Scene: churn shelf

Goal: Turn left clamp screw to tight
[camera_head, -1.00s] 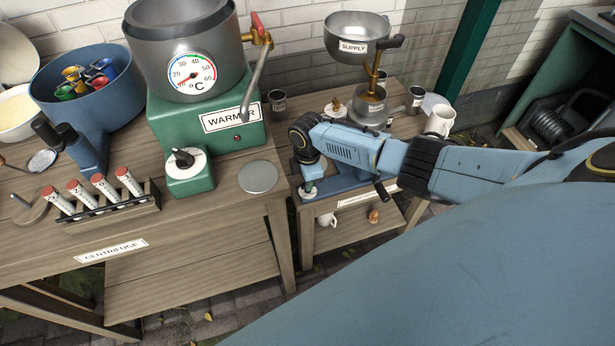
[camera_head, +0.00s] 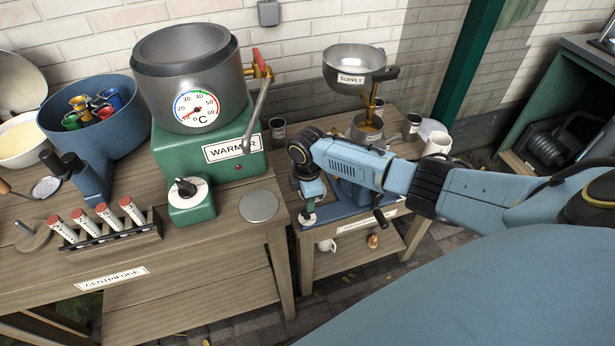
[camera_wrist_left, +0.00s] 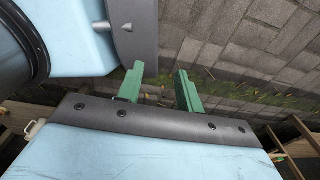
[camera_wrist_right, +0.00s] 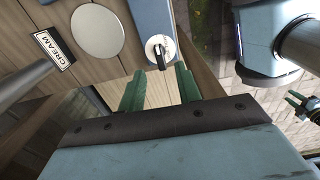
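A small white disc with a black lever (camera_wrist_right: 160,50) sits on a blue base in the right wrist view. It looks like a clamp screw, and its writing is too small to read. In the head view the white disc (camera_head: 308,220) shows under my right gripper (camera_head: 309,206) at the front left of the right table. In the right wrist view my right gripper (camera_wrist_right: 160,88) has two green fingers apart, with the lever just beyond their gap. I cannot tell whether they touch it. My left gripper (camera_wrist_left: 160,86) is open and empty above paving, outside the head view.
A green warmer (camera_head: 180,150) with a black-levered dial (camera_head: 190,189) and a grey round plate (camera_head: 259,206) stand left of my right arm. A tube rack (camera_head: 115,232) is further left. A supply bowl (camera_head: 352,68) and white mug (camera_head: 436,143) are behind my right arm.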

